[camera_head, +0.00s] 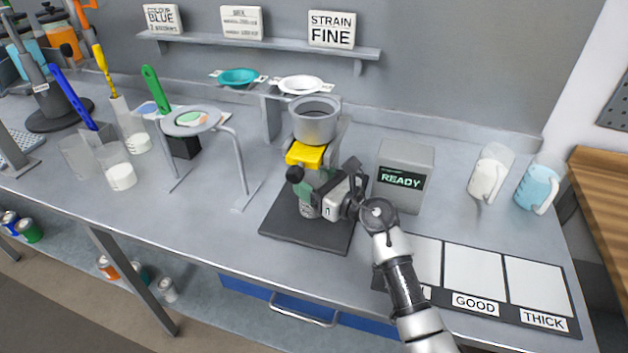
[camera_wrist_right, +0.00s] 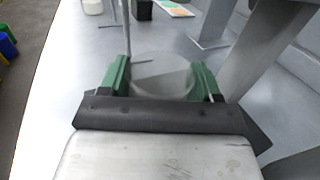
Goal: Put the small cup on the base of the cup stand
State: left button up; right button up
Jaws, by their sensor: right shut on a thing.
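The cup stand has a dark flat base (camera_head: 281,222) on the bench, a yellow part (camera_head: 305,154) above it and a grey pot (camera_head: 315,122) at the top. My right gripper (camera_head: 316,190) is over the base, below the yellow part. In the right wrist view its green fingers (camera_wrist_right: 162,82) are shut on the sides of a pale, see-through small cup (camera_wrist_right: 162,70). In the head view the gripper mostly hides the cup, and I cannot tell whether it touches the base. My left gripper is not in view.
A grey box reading READY (camera_head: 405,172) stands close right of my gripper. A metal stand with a round top (camera_head: 190,121) is to the left, and a board of white panels (camera_head: 475,277) lies at front right. Two jugs (camera_head: 538,184) stand at far right.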

jog(key=shift+f, duration=0.15)
jog(key=o, duration=1)
jog(key=shift+c, duration=0.2)
jog(key=b+v, duration=0.1)
jog(key=v, duration=1.1)
jog(key=shift+r, duration=0.2)
jog(key=shift+f, duration=0.1)
